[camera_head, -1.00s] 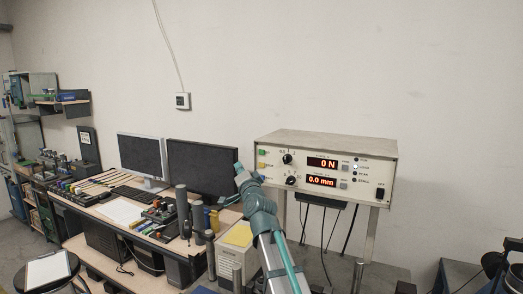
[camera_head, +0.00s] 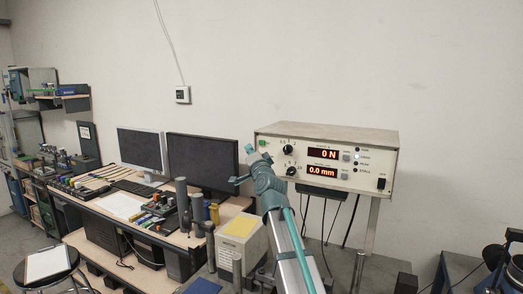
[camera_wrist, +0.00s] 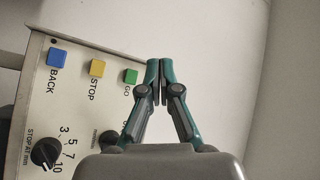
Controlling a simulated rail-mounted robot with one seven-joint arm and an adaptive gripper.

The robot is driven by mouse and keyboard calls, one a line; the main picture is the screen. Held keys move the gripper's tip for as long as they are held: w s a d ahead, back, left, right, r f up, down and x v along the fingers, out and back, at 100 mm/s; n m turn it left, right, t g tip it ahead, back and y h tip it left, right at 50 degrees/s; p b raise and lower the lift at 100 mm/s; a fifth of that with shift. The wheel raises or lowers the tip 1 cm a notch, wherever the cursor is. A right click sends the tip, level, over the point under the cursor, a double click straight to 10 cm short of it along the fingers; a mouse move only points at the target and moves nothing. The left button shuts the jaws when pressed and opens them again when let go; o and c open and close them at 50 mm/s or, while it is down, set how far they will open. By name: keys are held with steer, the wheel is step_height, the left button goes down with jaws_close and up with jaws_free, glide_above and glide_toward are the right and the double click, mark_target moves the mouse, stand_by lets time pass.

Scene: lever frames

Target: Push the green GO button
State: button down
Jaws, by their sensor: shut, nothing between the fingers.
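The grey-white control box (camera_head: 361,148) has a green GO button (camera_head: 263,143) at its upper left corner. In the wrist view the green GO button (camera_wrist: 130,76) sits at the end of a row with a yellow STOP button (camera_wrist: 97,68) and a blue BACK button (camera_wrist: 58,58). My gripper (camera_wrist: 159,62) is shut and empty. Its fingertips appear just right of the green button in that view, and I see no overlap with it. The depth gap to the panel is hard to tell. In the head view my gripper (camera_head: 245,166) is at the panel's left end and hides the lower buttons.
The box has dials (camera_head: 288,149), a force display (camera_head: 322,153) reading 0 N and a display (camera_head: 322,171) reading 0.0 mm. A monitor (camera_head: 202,163) and a cluttered bench (camera_head: 125,205) stand to the left.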

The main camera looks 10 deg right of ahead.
mark_target(260, 145)
steer(key=shift+w+d+b, duration=0.95)
steer(key=shift+w+b, duration=0.25)
steer(key=shift+b, duration=0.05)
steer(key=shift+w+d+b, duration=0.9)
steer(key=shift+w+b, duration=0.25)
steer(key=shift+b, duration=0.05)
steer(key=shift+w, duration=0.1)
steer(key=shift+w+d+b, duration=0.25)
steer(key=shift+b, duration=0.3)
steer(key=shift+w+d+b, duration=0.2)
steer(key=shift+w+b, duration=0.1)
steer(key=shift+b, duration=0.05)
steer(key=shift+s, duration=0.1)
stand_by(0.5)
steer(key=shift+s+a+p, duration=0.45)
steer(key=shift+s+p, duration=0.1)
steer(key=shift+s, duration=0.1)
